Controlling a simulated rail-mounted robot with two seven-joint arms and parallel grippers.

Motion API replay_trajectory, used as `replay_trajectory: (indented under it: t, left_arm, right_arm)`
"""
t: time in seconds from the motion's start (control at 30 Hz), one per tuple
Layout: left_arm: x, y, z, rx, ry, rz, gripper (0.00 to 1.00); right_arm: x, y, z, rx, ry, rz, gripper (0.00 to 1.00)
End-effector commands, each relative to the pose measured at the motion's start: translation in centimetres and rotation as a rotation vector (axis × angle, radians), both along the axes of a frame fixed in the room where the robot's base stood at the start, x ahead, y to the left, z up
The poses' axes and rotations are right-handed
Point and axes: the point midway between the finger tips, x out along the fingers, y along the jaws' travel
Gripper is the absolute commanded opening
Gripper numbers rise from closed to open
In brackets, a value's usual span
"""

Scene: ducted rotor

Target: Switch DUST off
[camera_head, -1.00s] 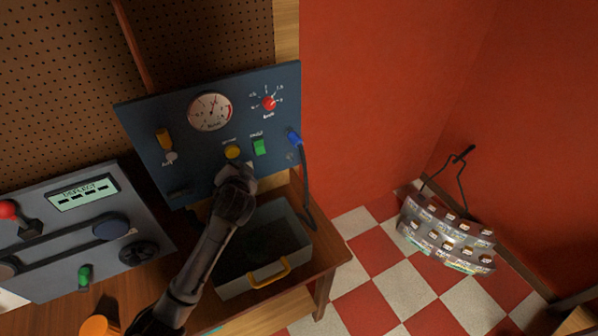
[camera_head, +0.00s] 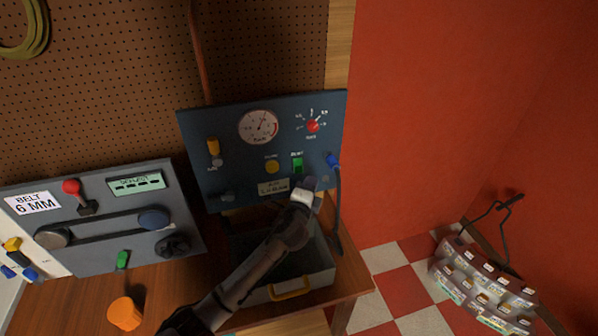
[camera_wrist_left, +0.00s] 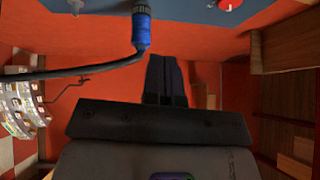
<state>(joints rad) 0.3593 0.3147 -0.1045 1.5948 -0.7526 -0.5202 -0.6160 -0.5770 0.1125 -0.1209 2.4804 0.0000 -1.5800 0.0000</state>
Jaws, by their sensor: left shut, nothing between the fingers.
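A dark blue panel (camera_head: 235,130) stands upright against the pegboard. It carries a green rocker switch (camera_head: 297,164), with a small label above it that is too blurred to read surely. A yellow round button (camera_head: 272,166) is just left of the switch. My left gripper (camera_head: 304,186) is shut and empty, just below the green switch in the head view; I cannot tell whether it touches the panel. In the left wrist view its closed fingers (camera_wrist_left: 165,78) point toward the red wall, and the green switch is not visible. My right gripper is not in view.
An open grey drawer box (camera_head: 320,275) lies below. A belt panel (camera_head: 90,250) is at left.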

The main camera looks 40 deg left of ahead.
Motion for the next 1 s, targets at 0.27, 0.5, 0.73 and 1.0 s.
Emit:
replay_trajectory:
  t: [0.27, 0.5, 0.73, 1.0]
  left_arm:
    - [0.4, 0.6, -0.6, 0.000, 0.001, 0.001, 0.00]
    - [1.8, 2.6, -1.9, 0.000, 0.000, 0.002, 0.00]
    - [3.1, 4.7, -3.0, -0.001, 0.000, 0.002, 0.00]
    - [4.2, 6.2, -3.6, -0.002, 0.000, 0.001, 0.00]
  right_arm:
    - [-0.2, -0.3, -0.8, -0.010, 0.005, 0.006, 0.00]
    - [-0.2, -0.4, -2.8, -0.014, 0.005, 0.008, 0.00]
    - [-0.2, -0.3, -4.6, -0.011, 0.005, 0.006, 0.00]
    - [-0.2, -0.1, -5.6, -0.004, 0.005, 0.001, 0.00]
